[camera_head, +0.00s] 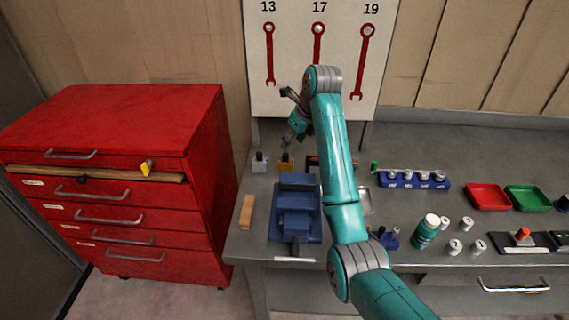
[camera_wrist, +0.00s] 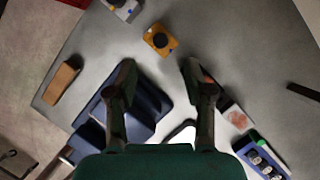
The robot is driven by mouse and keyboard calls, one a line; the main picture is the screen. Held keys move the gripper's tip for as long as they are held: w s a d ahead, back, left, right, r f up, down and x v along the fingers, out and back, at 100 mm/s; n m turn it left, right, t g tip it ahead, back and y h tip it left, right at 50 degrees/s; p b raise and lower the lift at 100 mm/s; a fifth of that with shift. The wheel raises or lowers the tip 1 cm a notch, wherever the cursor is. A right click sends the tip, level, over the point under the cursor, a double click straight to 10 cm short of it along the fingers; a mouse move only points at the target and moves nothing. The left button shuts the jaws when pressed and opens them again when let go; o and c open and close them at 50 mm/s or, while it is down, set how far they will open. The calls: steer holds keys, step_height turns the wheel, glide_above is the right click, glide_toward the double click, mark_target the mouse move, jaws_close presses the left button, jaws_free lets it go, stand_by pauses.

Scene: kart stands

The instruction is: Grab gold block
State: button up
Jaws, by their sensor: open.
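The gold block (camera_head: 286,167) sits on the grey bench near the back, just right of a grey block. In the wrist view the gold block (camera_wrist: 153,39) has a dark round top and lies beyond my fingertips, roughly in line with the gap between them. My gripper (camera_head: 290,139) is above the bench over the gold block's area, in front of the wrench board. In the wrist view my gripper (camera_wrist: 158,68) is open, with nothing between its fingers. The fingers are apart from the gold block.
The grey block (camera_head: 259,163) stands close left of the gold block. A blue vise (camera_head: 297,207) and a wooden block (camera_head: 246,211) are nearer the front. A blue socket holder (camera_head: 414,183) and red (camera_head: 487,196) and green trays (camera_head: 527,197) lie right. A red cabinet (camera_head: 150,170) stands left.

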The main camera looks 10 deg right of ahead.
mark_target(286, 154)
steer(key=shift+x, duration=4)
steer(key=shift+w, duration=0.1)
steer(key=shift+r, duration=0.1)
jaws_close()
